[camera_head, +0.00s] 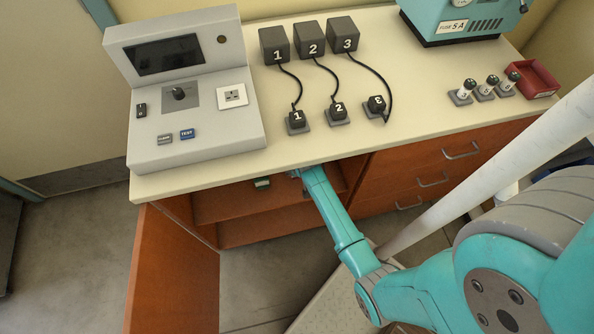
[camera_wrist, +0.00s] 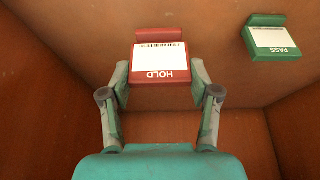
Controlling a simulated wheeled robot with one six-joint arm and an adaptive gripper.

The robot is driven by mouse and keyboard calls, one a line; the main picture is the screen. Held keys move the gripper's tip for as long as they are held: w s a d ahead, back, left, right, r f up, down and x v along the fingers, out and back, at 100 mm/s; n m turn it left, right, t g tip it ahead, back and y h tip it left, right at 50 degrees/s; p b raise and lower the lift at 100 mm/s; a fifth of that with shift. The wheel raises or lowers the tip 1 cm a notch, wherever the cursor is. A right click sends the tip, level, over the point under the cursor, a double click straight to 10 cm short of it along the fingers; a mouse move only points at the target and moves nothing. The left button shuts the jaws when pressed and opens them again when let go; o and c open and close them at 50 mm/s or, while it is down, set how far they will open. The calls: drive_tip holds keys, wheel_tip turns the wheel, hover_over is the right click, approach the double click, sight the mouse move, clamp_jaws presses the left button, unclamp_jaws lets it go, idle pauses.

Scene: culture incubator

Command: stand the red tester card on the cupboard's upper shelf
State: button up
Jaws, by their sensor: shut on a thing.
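The red tester card (camera_wrist: 160,75), with a white label reading HOLD upside down in the wrist view, is between the two fingers of my gripper (camera_wrist: 159,80). The fingers are shut on its left and right sides. Its red foot shows at the top of that view. I cannot tell whether it touches the shelf. In the head view my gripper is inside the open cupboard (camera_head: 180,270), mostly hidden under the worktop, and the red card is hidden. The upper shelf (camera_head: 215,207) shows in part there.
A green PASS card (camera_wrist: 268,38) is to the right of the red card, apart from it; in the head view a green card (camera_head: 262,183) shows on the upper shelf. Cupboard walls are close around my gripper. The worktop (camera_head: 420,100) overhangs above, with a test console (camera_head: 195,125).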

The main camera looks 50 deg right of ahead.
drive_tip(key=shift+w+d, duration=0.35)
drive_tip(key=shift+w, duration=0.15)
drive_tip(key=shift+f, duration=1.75)
drive_tip(key=o, duration=1)
drive_tip(key=shift+f, duration=0.1)
